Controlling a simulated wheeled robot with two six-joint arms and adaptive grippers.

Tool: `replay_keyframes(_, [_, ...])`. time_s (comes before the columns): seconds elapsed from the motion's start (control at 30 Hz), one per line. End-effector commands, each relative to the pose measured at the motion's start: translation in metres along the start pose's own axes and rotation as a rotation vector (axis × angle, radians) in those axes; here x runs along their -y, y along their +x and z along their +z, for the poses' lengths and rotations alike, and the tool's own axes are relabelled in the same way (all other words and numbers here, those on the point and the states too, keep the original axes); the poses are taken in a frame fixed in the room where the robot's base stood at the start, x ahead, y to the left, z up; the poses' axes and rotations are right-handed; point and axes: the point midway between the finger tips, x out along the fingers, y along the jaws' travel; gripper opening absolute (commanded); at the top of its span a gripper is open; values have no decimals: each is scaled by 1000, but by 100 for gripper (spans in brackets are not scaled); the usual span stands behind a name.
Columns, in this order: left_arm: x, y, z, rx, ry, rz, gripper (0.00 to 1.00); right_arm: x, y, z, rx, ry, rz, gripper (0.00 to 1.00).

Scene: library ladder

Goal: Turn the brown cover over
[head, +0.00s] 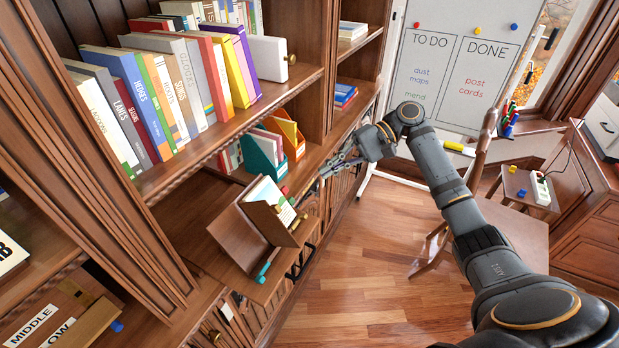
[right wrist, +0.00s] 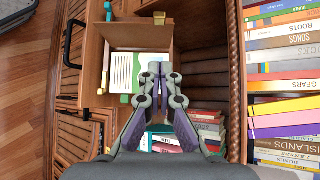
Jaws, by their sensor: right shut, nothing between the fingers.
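A brown panel (head: 236,240), which looks like the cover, stands tilted at the near side of a brown wooden holder (head: 272,225) on the lower shelf. The panel also shows in the right wrist view (right wrist: 140,36). Papers or cards (head: 264,193) stand in the holder, and they show as white and green in the right wrist view (right wrist: 123,72). Whether the panel is hinged to the holder I cannot tell. My right gripper (head: 326,172) is shut and empty, at the shelf's front edge beyond the holder. It also shows in the right wrist view (right wrist: 157,70). My left gripper is out of view.
Teal and orange file boxes (head: 262,157) stand behind the holder. A teal-handled item (head: 263,272) lies at the shelf's near edge. A row of books (head: 170,85) fills the shelf above. A chair (head: 515,225) stands right; the floor (head: 370,270) between is clear.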

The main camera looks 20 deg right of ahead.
Motion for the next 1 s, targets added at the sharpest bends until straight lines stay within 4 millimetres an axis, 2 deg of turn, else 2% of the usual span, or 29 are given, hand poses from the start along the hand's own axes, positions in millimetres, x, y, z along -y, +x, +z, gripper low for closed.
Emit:
replay_keyframes(0.2, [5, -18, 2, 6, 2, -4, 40, 3, 44, 2, 3, 2, -4, 0])
replay_keyframes(0.43, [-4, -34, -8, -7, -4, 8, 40, 3, 92, 3, 1, 2, -4, 0])
replay_keyframes(0.53, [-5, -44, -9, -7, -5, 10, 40, 3, 102, 16, 0, 2, -1, 0])
replay_keyframes(0.7, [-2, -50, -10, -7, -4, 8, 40, 1, 114, 26, -1, 3, -1, 0])
replay_keyframes(1.0, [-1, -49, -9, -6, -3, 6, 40, -1, 117, 28, -3, 2, -1, 0])
